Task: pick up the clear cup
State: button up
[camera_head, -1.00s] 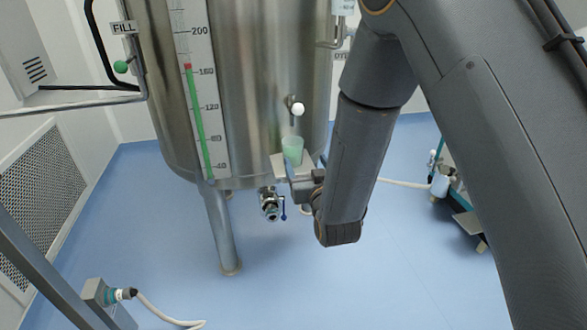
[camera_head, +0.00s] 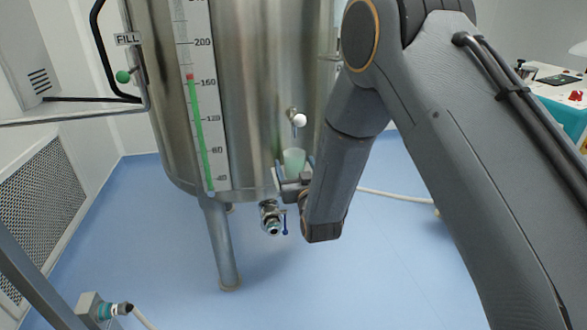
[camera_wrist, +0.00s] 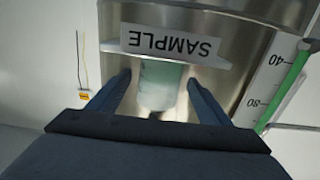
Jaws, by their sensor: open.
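The clear cup (camera_head: 293,160), tinted pale green, stands upright below the small tap (camera_head: 298,121) on the steel tank. In the wrist view the cup (camera_wrist: 160,82) is between my two fingers, below the upside-down SAMPLE plate (camera_wrist: 171,44). My gripper (camera_head: 294,170) is open at the cup, one finger on each side. In the wrist view my gripper (camera_wrist: 158,80) shows gaps between the fingers and the cup. The cup's lower part is partly hidden by my gripper in the head view.
The steel tank (camera_head: 250,90) with its level scale (camera_head: 205,100) stands right behind the cup. A drain valve (camera_head: 271,219) with a blue handle hangs under the tank, close to my gripper. A white hose (camera_head: 400,195) lies on the blue floor.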

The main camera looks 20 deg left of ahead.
jog(key=c, duration=1.3)
